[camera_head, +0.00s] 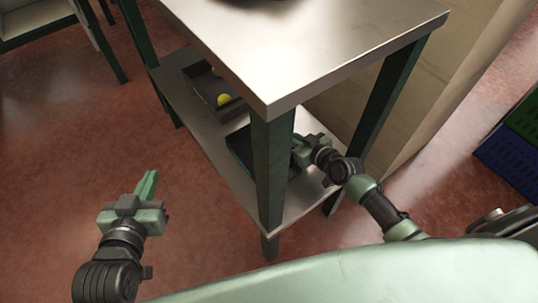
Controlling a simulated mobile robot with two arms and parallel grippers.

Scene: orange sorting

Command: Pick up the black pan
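A dark rounded object (262,2), possibly the black pan, rests on the steel table top (300,45). The upper frame edge cuts off most of it, so I cannot be sure what it is. My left gripper (148,184) is over the red floor, left of the table and well apart from it. Its fingers look close together with nothing between them. My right gripper (299,151) is below the table top, by the lower shelf and behind the near table leg. Its fingertips are mostly hidden, so its opening does not show.
The lower shelf (205,128) holds a dark tray (236,111) with a yellow ball (224,99) and a dark green flat-looking item (239,146). The near table leg (271,170) stands by my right arm. A blue crate (508,160) is at right.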

